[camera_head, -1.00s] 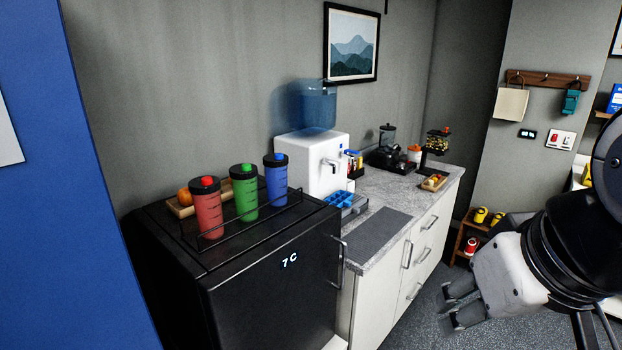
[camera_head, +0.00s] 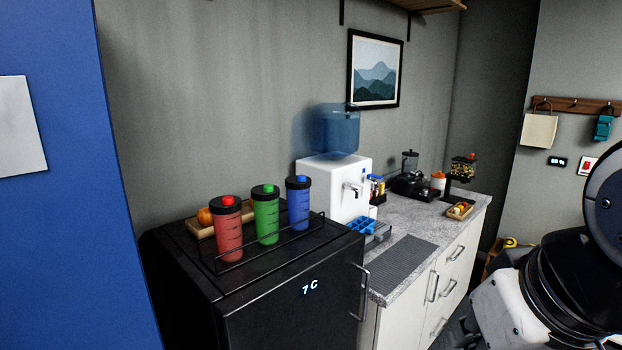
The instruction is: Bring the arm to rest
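My arm (camera_head: 555,285) shows at the lower right of the head view, with black joints and a pale wrist housing (camera_head: 500,305). The wrist points down and to the left, in front of the counter's right end. The fingers are below the bottom edge of the picture, so my gripper's opening is hidden. I see nothing held in the part that shows.
A black fridge (camera_head: 270,300) carries red (camera_head: 228,235), green (camera_head: 265,218) and blue (camera_head: 298,206) bottles. Beside it, a white water dispenser (camera_head: 335,185) stands on the counter (camera_head: 385,285) with drawers. A blue panel (camera_head: 60,240) fills the left side.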

